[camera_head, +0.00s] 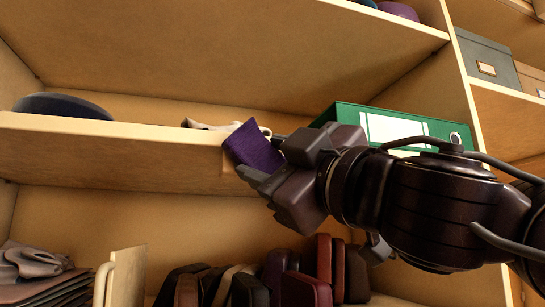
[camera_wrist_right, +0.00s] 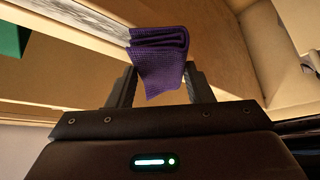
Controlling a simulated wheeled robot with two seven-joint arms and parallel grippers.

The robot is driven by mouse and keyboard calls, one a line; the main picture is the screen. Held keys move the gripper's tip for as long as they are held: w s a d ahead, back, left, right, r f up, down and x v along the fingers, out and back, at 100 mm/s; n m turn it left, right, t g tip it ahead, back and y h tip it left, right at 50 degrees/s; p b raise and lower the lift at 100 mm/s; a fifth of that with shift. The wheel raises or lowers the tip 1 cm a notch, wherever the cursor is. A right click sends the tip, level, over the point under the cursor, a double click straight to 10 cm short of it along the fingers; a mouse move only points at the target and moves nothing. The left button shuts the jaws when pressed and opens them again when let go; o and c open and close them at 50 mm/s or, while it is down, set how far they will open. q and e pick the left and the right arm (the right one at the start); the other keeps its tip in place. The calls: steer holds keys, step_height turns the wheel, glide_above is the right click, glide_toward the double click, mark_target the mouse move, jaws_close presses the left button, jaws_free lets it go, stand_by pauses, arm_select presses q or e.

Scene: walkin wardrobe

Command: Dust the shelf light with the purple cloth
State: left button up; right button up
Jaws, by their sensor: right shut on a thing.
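The purple cloth (camera_head: 254,148) is folded and held at the front edge of the middle shelf (camera_head: 120,140). My right gripper (camera_head: 270,166) is shut on it, with its arm coming in from the right. The cloth also shows in the right wrist view (camera_wrist_right: 160,55), between the two fingers of the right gripper (camera_wrist_right: 160,82). In the head view the cloth overlaps the shelf's front edge; I cannot tell if they touch. I cannot clearly pick out the shelf light in either view. My left gripper is not in view.
On the middle shelf are a dark rounded item (camera_head: 62,105), a beige item (camera_head: 208,126) and a green box file (camera_head: 350,112) behind my arm. Below stand several dark and red bags (camera_head: 300,285), a wooden divider (camera_head: 125,275) and folded clothes (camera_head: 35,275). Grey box (camera_head: 487,62) sits upper right.

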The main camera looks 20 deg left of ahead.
steer(key=shift+w+a, duration=0.15)
steer(key=shift+w, duration=0.1)
steer(key=shift+w+d, duration=0.15)
steer(key=shift+d, duration=0.05)
steer(key=shift+w+d, duration=3.95)
steer(key=shift+d, duration=2)
steer(key=shift+s+a, duration=1.4)
steer(key=shift+a, duration=0.7)
steer(key=shift+s+a, duration=1.4)
steer(key=shift+a, duration=0.7)
steer(key=shift+s+a, duration=1.4)
steer(key=shift+a, duration=0.7)
steer(key=shift+d, duration=0.15)
